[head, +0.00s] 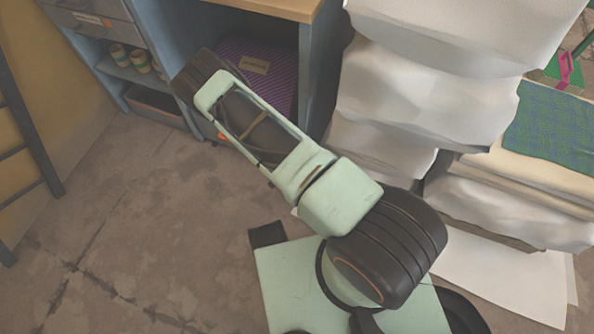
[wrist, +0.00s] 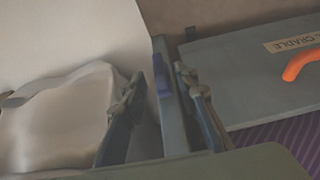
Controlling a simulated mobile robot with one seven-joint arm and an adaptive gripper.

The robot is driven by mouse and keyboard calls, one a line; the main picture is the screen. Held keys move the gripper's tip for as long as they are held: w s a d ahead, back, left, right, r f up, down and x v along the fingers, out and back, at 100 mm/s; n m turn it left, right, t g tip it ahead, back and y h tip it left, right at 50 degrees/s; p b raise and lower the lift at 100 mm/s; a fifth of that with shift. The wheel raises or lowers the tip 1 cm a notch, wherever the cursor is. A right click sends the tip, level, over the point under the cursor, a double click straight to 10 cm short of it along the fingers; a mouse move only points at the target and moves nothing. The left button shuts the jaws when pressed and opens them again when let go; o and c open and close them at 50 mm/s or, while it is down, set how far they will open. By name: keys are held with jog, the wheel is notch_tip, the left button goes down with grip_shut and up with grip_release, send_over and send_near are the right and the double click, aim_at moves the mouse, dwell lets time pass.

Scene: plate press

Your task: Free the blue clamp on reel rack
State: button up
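In the wrist view a small blue piece, which looks like the blue clamp (wrist: 161,86), sits on a narrow upright blue-grey post (wrist: 174,128). I take the post as part of the rack, but cannot confirm it. My gripper (wrist: 159,77) is open, with one finger on each side of the post and its tips near the blue piece. A gap shows on the left; I cannot tell if the right finger touches. Nothing appears gripped. In the head view my arm reaches toward the blue-framed cabinet, and neither fingers nor clamp can be made out.
A grey panel labelled "CRADLE" (wrist: 228,82) with an orange handle (wrist: 301,62) lies right of the post. Lumpy white stacks (head: 420,95) stand right of my arm. A purple box (head: 272,60) sits in the cabinet (head: 322,75). Floor (head: 120,230) at left is clear.

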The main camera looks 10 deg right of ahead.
jog(key=shift+b+x, duration=0.4)
jog(key=shift+x, duration=1.15)
jog(key=shift+c, duration=0.3)
grip_shut()
jog(key=g+h, duration=0.1)
jog(key=h, duration=0.1)
jog(key=n+g+h, duration=0.1)
jog(key=shift+w+a+f+g, duration=0.15)
jog(key=shift+w+a+g, duration=0.05)
jog(key=shift+a+g, duration=0.1)
jog(key=shift+w+n+g+h, duration=0.15)
jog(key=shift+g+h, duration=0.3)
jog(key=shift+h, duration=0.5)
jog(key=shift+n+g+h, duration=0.25)
jog(key=shift+g+h, duration=0.2)
jog(key=shift+h, duration=0.9)
